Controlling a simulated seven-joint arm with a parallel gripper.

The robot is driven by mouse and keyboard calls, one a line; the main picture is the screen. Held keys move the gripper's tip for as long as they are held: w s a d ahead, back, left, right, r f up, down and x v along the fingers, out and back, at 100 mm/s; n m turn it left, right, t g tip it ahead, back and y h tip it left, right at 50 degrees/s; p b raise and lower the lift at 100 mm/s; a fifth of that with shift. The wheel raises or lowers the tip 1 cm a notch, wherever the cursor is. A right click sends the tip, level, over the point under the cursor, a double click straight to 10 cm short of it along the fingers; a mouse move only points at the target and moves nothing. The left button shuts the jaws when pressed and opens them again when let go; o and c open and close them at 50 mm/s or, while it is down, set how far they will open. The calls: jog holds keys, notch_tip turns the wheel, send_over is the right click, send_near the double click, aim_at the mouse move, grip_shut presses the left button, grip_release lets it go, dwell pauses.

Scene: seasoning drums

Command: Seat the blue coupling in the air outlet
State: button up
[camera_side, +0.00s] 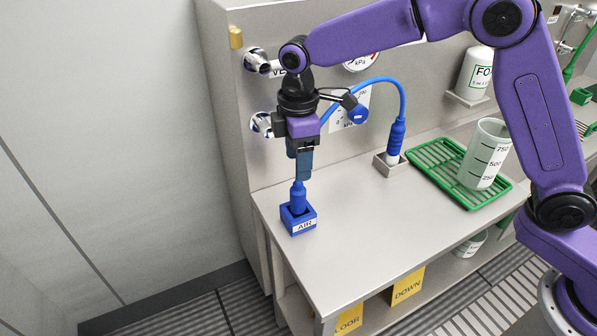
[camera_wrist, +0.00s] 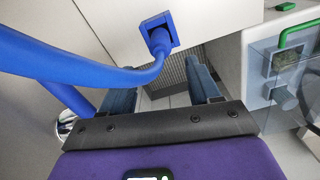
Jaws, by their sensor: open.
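The blue coupling (camera_side: 298,194) stands upright, its lower end inside the blue outlet box labelled AIR (camera_side: 302,227) at the left front of the bench. It looks in line with the box, but how deep it sits is hidden. In the wrist view the coupling (camera_wrist: 159,40) is in the square blue outlet (camera_wrist: 173,19), with its blue hose (camera_wrist: 60,66) bending away left. My gripper (camera_side: 303,176) points down just above the coupling. In the wrist view its fingers (camera_wrist: 163,84) are apart with nothing held between them.
The blue hose (camera_side: 388,80) arcs behind my gripper to a blue fitting (camera_side: 396,136) in a grey block (camera_side: 390,169). A green rack (camera_side: 440,158) with a measuring beaker (camera_side: 484,152) stands right. Chrome wall fittings (camera_side: 261,124) are near my wrist. The bench front is clear.

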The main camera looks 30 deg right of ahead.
jog(key=shift+r, duration=0.45)
jog(key=s+d+m, duration=0.1)
jog(key=s+d, duration=1)
jog(key=s, duration=0.4)
jog(key=s+d+m, duration=0.2)
jog(key=s+d, duration=1)
jog(key=s, duration=0.3)
jog(key=shift+s+r, duration=0.3)
jog(key=shift+s, duration=0.05)
dwell(0.4)
